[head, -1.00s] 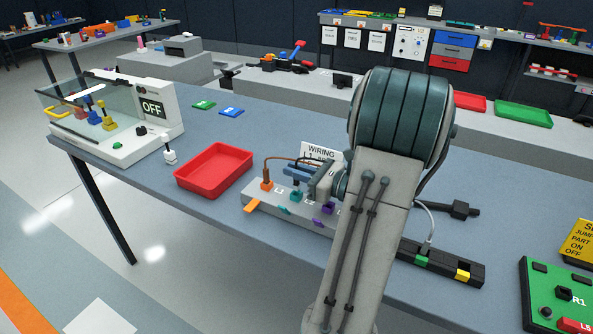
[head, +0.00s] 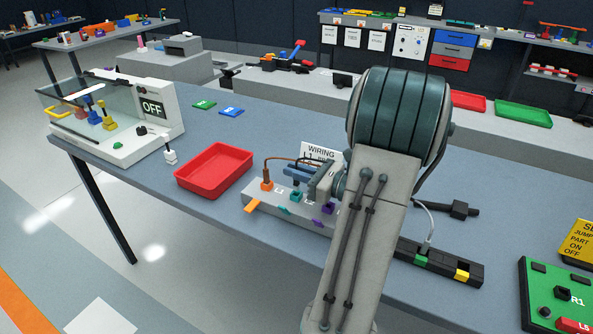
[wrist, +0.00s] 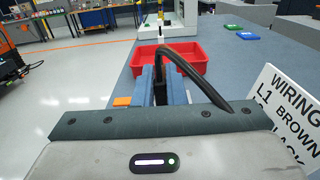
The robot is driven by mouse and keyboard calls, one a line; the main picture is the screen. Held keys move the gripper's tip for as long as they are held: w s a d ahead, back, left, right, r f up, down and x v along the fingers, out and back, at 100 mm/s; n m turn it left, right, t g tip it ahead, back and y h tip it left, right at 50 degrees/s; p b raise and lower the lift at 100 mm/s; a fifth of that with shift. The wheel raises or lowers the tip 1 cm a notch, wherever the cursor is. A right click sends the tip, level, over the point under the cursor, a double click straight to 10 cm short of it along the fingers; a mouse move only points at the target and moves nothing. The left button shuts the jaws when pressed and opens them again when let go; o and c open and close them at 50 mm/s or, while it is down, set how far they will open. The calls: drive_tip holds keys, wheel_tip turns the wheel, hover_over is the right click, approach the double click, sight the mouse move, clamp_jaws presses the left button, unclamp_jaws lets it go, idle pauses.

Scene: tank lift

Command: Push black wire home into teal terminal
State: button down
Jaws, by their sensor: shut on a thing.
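The teal terminal (head: 296,196) sits on the grey terminal block (head: 258,206), between the orange and purple terminals. My gripper (head: 303,174) is just above it, its blue fingers low over the block. In the wrist view my gripper (wrist: 160,90) is shut on the black wire (wrist: 160,62), which rises between the fingers and curves back to the right. The wire's lower tip and the mouth of the teal terminal are hidden, so I cannot tell how deep the wire sits.
The orange terminal (head: 267,184) holds a brown wire. A purple terminal (head: 328,208) is to the right. A red tray (head: 214,170) is at left, and the wiring sign (head: 320,152) stands behind. A power strip (head: 440,264) lies right of my arm.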

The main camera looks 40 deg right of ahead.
drive_tip(key=shift+f+b, duration=0.95)
drive_tip(key=shift+f, duration=0.35)
drive_tip(key=c, duration=1.4)
unclamp_jaws()
drive_tip(key=v, duration=0.7)
drive_tip(key=shift+s+b, duration=0.25)
drive_tip(key=shift+b, duration=0.15)
